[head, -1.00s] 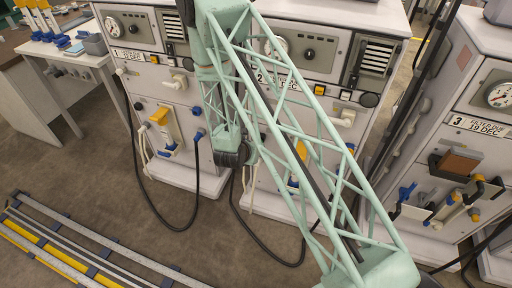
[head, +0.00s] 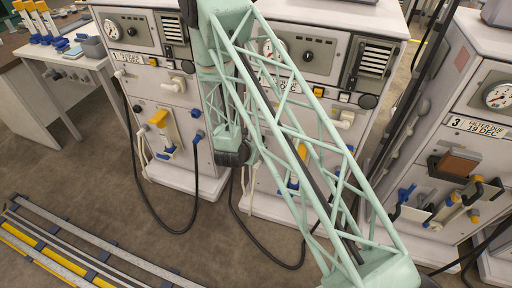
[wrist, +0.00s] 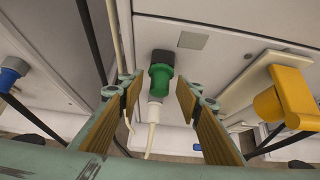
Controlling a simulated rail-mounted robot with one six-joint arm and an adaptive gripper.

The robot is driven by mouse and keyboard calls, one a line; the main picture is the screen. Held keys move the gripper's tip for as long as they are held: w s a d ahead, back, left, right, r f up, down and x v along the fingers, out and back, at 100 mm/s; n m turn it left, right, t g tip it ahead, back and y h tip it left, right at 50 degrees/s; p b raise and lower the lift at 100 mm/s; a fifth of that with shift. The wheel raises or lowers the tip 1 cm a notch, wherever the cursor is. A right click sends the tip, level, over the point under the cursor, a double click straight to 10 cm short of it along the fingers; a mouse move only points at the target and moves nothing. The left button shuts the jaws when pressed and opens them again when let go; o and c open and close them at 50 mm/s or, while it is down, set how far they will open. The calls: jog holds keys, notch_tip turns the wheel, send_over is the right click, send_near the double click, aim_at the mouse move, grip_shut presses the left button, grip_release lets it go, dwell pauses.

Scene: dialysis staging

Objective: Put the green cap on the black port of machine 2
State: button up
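In the wrist view the green cap (wrist: 160,79) is in line with the black port (wrist: 164,56) on the pale front of machine 2 and overlaps its lower side. I cannot tell for sure whether it is fully seated. A white tapered tip (wrist: 153,118) hangs below the cap. My gripper (wrist: 158,93) is open, its two wood-coloured pads on either side of the cap with a gap at each. In the head view machine 2 (head: 330,62) stands in the middle, its front partly behind my lattice arm. The cap, the port and my fingertips are hidden there.
A yellow-handled part (wrist: 291,96) sits close on the right in the wrist view, a blue connector (wrist: 12,72) at far left. Machine 1 (head: 140,85) and machine 3 (head: 470,155) flank machine 2. Black hoses (head: 165,222) loop down to the floor.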

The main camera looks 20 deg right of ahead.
jog(key=shift+s+a+r, duration=0.1)
dwell(0.3)
jog(key=v, duration=1.1)
jog(key=shift+s+r, duration=0.25)
jog(key=shift+a, duration=0.1)
jog(key=shift+r, duration=0.1)
dwell(0.7)
